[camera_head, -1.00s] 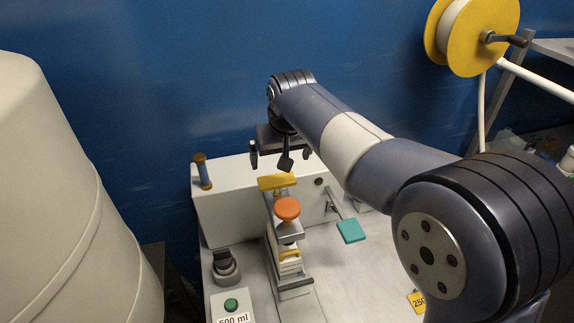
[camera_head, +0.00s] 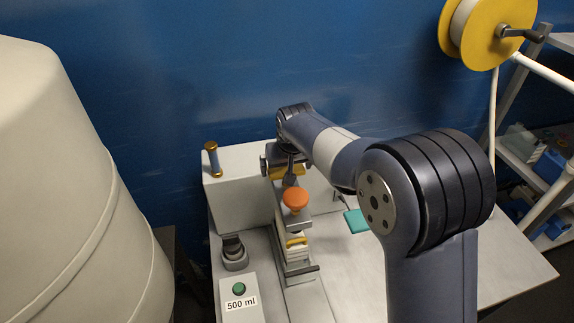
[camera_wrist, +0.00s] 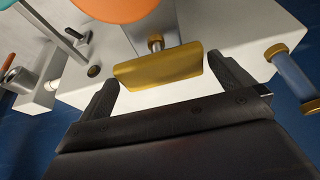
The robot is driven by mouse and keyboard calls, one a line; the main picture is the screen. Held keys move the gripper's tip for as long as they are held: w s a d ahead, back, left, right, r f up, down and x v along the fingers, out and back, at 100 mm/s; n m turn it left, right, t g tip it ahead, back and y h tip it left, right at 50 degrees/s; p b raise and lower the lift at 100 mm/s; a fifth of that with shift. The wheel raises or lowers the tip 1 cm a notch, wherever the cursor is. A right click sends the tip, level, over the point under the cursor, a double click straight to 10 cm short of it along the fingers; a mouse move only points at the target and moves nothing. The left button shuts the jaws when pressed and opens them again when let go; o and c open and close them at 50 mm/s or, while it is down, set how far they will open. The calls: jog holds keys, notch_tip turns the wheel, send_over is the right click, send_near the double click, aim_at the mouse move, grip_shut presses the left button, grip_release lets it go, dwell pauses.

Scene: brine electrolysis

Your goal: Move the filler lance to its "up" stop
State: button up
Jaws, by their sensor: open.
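A yellow bar handle (camera_wrist: 160,68) sits on a short stem on the filler column (camera_head: 297,262), which I take to be the lance's. In the wrist view it lies between and ahead of the fingertips of my gripper (camera_wrist: 163,70), with visible gaps at both ends. My gripper (camera_head: 286,168) is open, and in the head view it reaches down over the handle, partly hiding it. An orange round knob (camera_head: 295,199) sits just in front on the same column; its edge also shows in the wrist view (camera_wrist: 115,8). The lance itself is not clearly distinguishable.
A blue cylinder with brass ends (camera_head: 213,160) stands on the white housing (camera_head: 237,205), left of my gripper. A teal paddle (camera_head: 356,221) is to the right. A green button (camera_head: 239,289) and a "500 ml" label (camera_head: 241,304) are at the front left.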

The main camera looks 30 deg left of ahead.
jog(key=shift+c, duration=0.6)
jog(key=c, duration=1)
jog(key=shift+w+a+r+p, duration=0.1)
jog(key=shift+r+p, duration=1.05)
jog(key=shift+r, duration=1.25)
jog(key=o, duration=1)
jog(key=shift+o, duration=0.6)
jog(key=b+v, duration=0.2)
jog(key=v, duration=0.9)
